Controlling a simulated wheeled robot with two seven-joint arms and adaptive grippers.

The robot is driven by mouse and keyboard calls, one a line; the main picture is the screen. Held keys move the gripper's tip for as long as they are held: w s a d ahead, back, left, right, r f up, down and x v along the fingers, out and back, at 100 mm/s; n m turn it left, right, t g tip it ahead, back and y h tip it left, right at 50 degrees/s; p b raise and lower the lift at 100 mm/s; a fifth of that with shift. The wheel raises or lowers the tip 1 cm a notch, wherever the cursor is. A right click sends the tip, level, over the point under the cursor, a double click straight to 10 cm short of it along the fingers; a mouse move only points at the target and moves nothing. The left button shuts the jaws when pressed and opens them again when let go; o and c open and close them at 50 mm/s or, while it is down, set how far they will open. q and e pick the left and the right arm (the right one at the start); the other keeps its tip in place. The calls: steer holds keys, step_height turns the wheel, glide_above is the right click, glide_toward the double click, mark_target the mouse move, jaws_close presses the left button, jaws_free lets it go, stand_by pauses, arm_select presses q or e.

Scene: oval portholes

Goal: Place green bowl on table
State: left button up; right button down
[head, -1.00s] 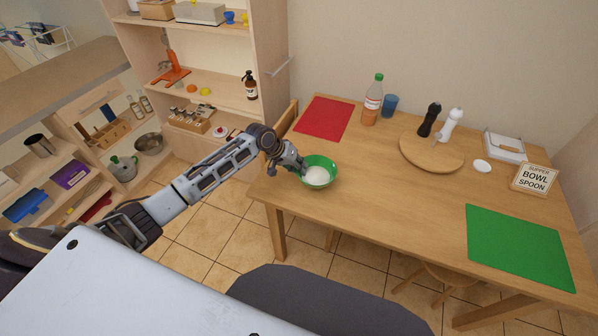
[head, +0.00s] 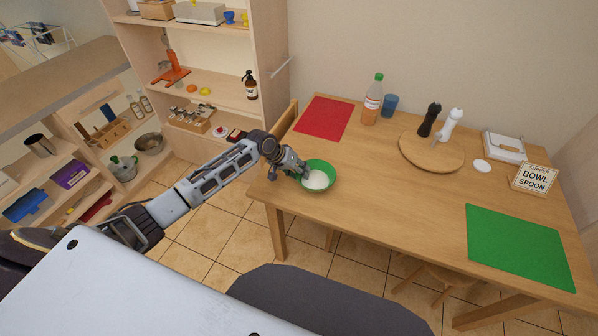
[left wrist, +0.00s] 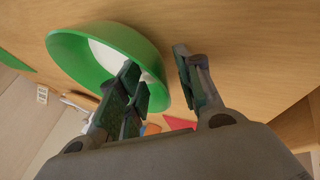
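The green bowl (head: 325,165), white inside, appears to rest upright near the left front edge of the wooden table (head: 385,205). It also shows large in the left wrist view (left wrist: 85,42). My left gripper (head: 299,172) is at the bowl's left side. In the left wrist view its fingers (left wrist: 163,83) are apart, one overlapping the inside of the bowl and one outside, with the bowl's wall between them. A gap shows between the wall and the outer finger. My right gripper is not in view.
A red mat (head: 322,118) lies behind the bowl, and a green mat (head: 518,246) lies at the right. A bottle (head: 373,102), a blue cup (head: 390,104), a round board (head: 431,153) with two mills, and a sign (head: 534,179) stand farther back. The table's middle is clear.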

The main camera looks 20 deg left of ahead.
arm_select(q)
steer(key=shift+r, duration=0.1)
steer(key=v, duration=1.2)
stand_by(0.9)
